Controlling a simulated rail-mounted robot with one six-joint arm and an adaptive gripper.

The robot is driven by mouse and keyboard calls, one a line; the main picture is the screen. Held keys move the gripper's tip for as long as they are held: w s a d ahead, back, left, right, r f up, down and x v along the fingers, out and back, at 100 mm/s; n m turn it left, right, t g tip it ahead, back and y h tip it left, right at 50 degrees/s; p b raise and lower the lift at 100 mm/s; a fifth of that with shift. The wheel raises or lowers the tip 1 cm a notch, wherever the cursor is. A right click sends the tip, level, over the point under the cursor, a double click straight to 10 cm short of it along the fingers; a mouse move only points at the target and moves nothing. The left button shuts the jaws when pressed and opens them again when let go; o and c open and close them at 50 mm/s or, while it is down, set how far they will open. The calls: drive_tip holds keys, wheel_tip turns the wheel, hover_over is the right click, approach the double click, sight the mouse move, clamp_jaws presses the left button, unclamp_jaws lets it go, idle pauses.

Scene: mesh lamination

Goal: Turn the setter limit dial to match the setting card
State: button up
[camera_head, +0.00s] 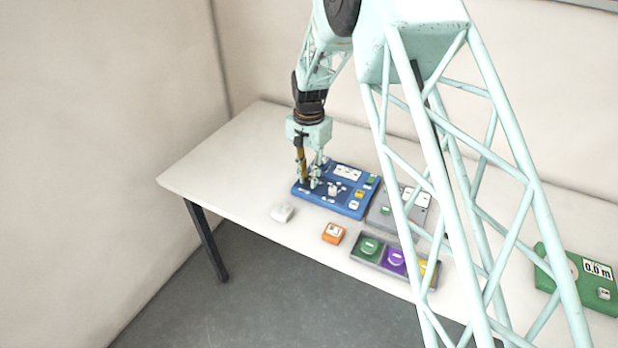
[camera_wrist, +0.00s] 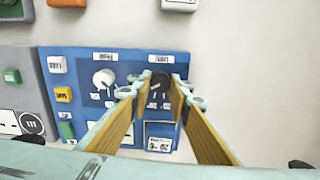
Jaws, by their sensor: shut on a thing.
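A blue panel (camera_head: 350,206) lies on the table under my gripper (camera_head: 316,178). In the wrist view the blue panel (camera_wrist: 85,60) carries a white dial (camera_wrist: 103,78) and a dark dial (camera_wrist: 158,88), each with a small label above. My gripper (camera_wrist: 159,84) has its fingers on both sides of the dark dial, shut on it. The fingers partly cover the dial, so its pointer cannot be read. The white dial (camera_head: 334,188) stands free beside the gripper. A white card (camera_wrist: 160,138) is on the panel; its print is too small to read. The card also shows in the head view (camera_head: 346,171).
The table's left end (camera_head: 225,160) is clear.

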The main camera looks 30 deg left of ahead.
sight(309, 179)
drive_tip(key=o, duration=0.9)
drive_tip(key=shift+c, duration=0.2)
drive_tip(key=shift+r, duration=0.2)
wheel_tip(309, 179, up, 12)
drive_tip(key=shift+f, duration=0.15)
idle(0.4)
